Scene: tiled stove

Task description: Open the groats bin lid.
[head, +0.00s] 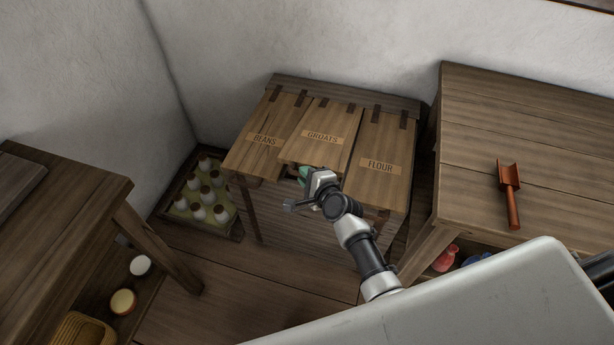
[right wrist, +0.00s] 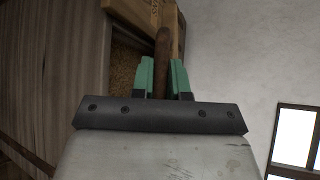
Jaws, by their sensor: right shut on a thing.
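The groats bin lid (head: 316,147) is the middle of three wooden lids on the bin chest, labelled GROATS. It is slightly raised at its front edge above its neighbours. My right gripper (head: 303,173) is at that front edge. In the right wrist view its green fingers (right wrist: 163,80) are shut on the lid's brown handle (right wrist: 163,55). Through the gap beside the handle, grain (right wrist: 125,65) shows inside the bin. The lid (right wrist: 143,10) shows at the top of that view. The gripper's wrist hides part of the chest front. My left gripper is not in view.
The beans lid (head: 262,138) and flour lid (head: 380,165) lie shut on either side. A crate of white-topped jars (head: 205,195) stands left of the chest. A table (head: 540,130) with a red-brown scoop (head: 510,190) is at right; another table (head: 60,215) is at left.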

